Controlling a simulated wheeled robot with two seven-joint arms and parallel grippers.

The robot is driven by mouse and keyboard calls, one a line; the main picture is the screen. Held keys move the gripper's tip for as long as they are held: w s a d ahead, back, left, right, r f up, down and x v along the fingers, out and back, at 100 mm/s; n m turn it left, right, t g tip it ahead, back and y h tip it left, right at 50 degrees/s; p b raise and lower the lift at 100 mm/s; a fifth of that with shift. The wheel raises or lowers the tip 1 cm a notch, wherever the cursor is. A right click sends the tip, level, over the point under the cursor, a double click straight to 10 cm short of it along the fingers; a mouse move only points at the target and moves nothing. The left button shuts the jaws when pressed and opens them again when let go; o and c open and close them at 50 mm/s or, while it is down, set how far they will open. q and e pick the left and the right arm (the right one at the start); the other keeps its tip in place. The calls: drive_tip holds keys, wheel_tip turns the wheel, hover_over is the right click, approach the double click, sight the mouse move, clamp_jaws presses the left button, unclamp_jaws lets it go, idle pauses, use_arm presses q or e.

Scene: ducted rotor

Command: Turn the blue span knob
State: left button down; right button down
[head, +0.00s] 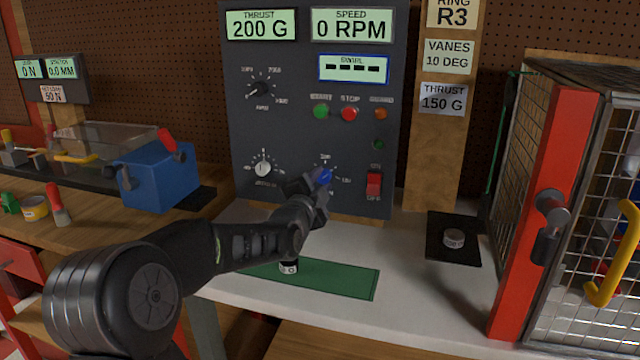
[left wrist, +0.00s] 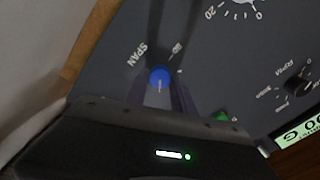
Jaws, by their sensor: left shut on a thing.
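The blue span knob (head: 325,176) is on the lower part of the dark control panel (head: 300,130). The left wrist view shows it close up (left wrist: 160,75), with a light pointer line on its face and the word SPAN beside it. My left gripper (head: 317,187) is at the panel, with its fingers on either side of the knob, shut on it. In the head view the gripper partly covers the knob and its scale. My right gripper is not in view.
A white knob (head: 263,169) sits left of the blue one, and a red switch (head: 374,185) to its right. A green mat (head: 340,280) lies below my arm. A mesh cage with a red post (head: 545,210) stands at the right.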

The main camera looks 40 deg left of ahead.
use_arm(q)
drive_tip(key=c, duration=1.1)
unclamp_jaws()
drive_tip(key=shift+o, duration=0.2)
drive_tip(key=b+v, duration=0.1)
drive_tip(key=v, duration=0.6)
drive_tip(key=shift+s+d, duration=0.2)
drive_tip(key=shift+s, duration=0.15)
